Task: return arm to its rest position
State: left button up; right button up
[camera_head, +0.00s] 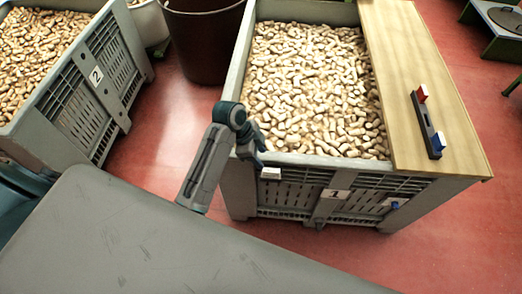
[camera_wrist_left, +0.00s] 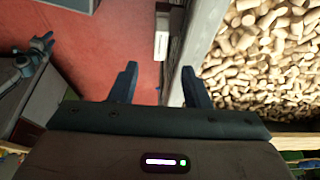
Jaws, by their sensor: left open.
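My left arm reaches up beside the near left corner of the grey crate labelled 1 (camera_head: 232,190). Its gripper (camera_head: 259,150) is at the crate's near rim, seen small and from the side in the head view. In the left wrist view the two dark blue fingers of the left gripper (camera_wrist_left: 160,86) are spread apart with nothing between them. Beyond them are red floor, the pale crate rim (camera_wrist_left: 206,40) and the cork stoppers (camera_wrist_left: 262,60).
A wooden board (camera_head: 415,60) covers the crate's right side and carries a dark bar (camera_head: 424,122) with red and blue ends. Another cork-filled crate (camera_head: 100,98) stands at the left. A dark brown bin (camera_head: 205,45) stands behind. Red floor (camera_head: 160,130) is open between the crates.

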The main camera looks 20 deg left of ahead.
pick_arm(q)
jog(key=s+a+r+n+t+y, duration=0.1)
jog(key=s+a+n+y, duration=0.15)
jog(key=s+n, duration=0.35)
jog(key=s+a+r+n+t+y, duration=0.1)
jog(key=s+a+n, duration=0.2)
jog(key=s, duration=0.6)
jog(key=s+a+r+n+y, duration=0.1)
jog(key=s+a+n+y, duration=0.15)
jog(key=s+n, duration=0.35)
jog(key=s+a+f+b, duration=0.1)
jog(key=a+f+b, duration=0.15)
jog(key=f, duration=2.85)
jog(key=s+a+f+g+h, duration=0.1)
jog(key=s+a+f+g, duration=0.1)
jog(key=s+f, duration=1.7)
jog(key=shift+f+m, duration=0.3)
jog(key=shift+f, duration=0.45)
